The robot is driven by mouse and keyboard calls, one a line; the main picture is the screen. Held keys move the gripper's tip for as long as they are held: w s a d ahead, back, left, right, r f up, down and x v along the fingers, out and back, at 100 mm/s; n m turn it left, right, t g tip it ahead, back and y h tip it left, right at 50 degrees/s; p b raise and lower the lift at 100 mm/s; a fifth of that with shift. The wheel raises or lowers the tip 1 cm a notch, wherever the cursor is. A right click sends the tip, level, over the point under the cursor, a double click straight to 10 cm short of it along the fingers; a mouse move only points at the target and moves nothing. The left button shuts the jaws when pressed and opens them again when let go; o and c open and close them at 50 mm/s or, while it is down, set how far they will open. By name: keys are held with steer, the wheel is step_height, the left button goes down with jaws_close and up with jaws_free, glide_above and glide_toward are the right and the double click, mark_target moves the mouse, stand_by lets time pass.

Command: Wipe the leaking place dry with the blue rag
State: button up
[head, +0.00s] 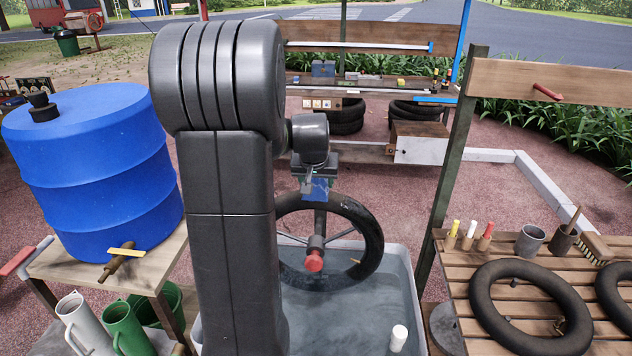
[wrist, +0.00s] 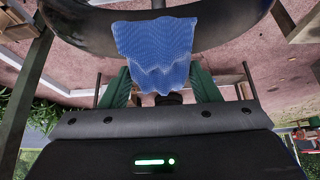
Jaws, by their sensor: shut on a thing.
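My gripper (head: 317,172) is shut on the blue rag (head: 318,190). In the head view it hangs at the top of a black wheel (head: 370,225). In the wrist view the rag (wrist: 155,50) hangs from between the green fingers (wrist: 158,88), overlapping the dark tyre (wrist: 80,30). I cannot tell whether the rag touches the tyre. I cannot make out a leaking place; the rag and my arm cover part of the tyre.
A blue barrel (head: 95,165) with a tap stands on a wooden stand at left, above white and green jugs (head: 125,325). A slatted bench (head: 455,275) with tubes, cups and a brush is at right. A white cylinder (head: 398,338) is at the tub's front.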

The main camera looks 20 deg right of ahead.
steer(key=shift+w+d, duration=0.4)
steer(key=shift+w, duration=0.45)
steer(key=shift+r, duration=0.1)
steer(key=shift+r+p, duration=2.65)
steer(key=shift+r, duration=0.85)
steer(key=shift+f, duration=0.1)
